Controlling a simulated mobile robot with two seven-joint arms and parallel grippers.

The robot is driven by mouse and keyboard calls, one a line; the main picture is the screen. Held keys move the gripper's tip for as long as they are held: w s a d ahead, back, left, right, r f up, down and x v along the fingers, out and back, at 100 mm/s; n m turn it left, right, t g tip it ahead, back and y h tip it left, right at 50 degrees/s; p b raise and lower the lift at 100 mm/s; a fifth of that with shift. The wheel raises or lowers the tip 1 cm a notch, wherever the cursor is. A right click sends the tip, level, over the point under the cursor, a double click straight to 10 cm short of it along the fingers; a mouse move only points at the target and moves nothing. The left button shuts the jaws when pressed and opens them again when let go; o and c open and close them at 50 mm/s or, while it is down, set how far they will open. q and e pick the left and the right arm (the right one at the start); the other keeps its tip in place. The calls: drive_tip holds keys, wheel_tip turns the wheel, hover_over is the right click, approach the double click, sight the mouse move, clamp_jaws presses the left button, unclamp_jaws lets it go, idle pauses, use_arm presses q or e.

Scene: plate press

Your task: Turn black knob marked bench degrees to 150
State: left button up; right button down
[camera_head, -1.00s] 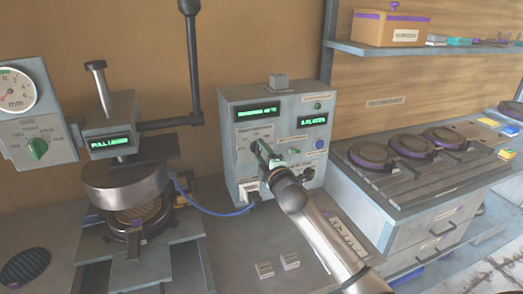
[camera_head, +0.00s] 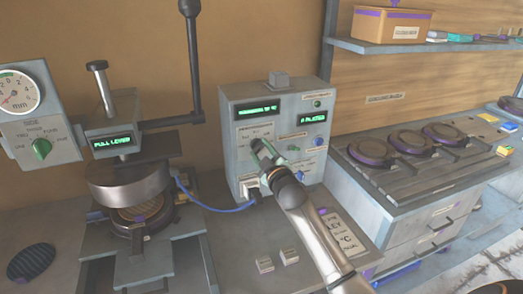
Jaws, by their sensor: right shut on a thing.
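The grey control box (camera_head: 237,119) stands at the middle of the bench, with two lit green displays (camera_head: 257,113) too small to read surely. My right arm reaches up from the lower right. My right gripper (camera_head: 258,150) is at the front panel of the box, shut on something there. The black knob is hidden behind the gripper, so its pointer and setting do not show. My left gripper is not in view.
A press with a round metal head (camera_head: 130,184) and tall black lever (camera_head: 193,65) stands left of the box. A blue cable (camera_head: 225,210) runs between them. Purple-rimmed round plates (camera_head: 410,142) rest on the right counter.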

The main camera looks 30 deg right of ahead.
idle(0.4)
drive_tip(key=shift+c, duration=1.6)
unclamp_jaws()
drive_tip(key=b+v, duration=0.1)
drive_tip(key=v, duration=1.1)
drive_tip(key=shift+s, duration=0.25)
drive_tip(key=shift+a, duration=0.1)
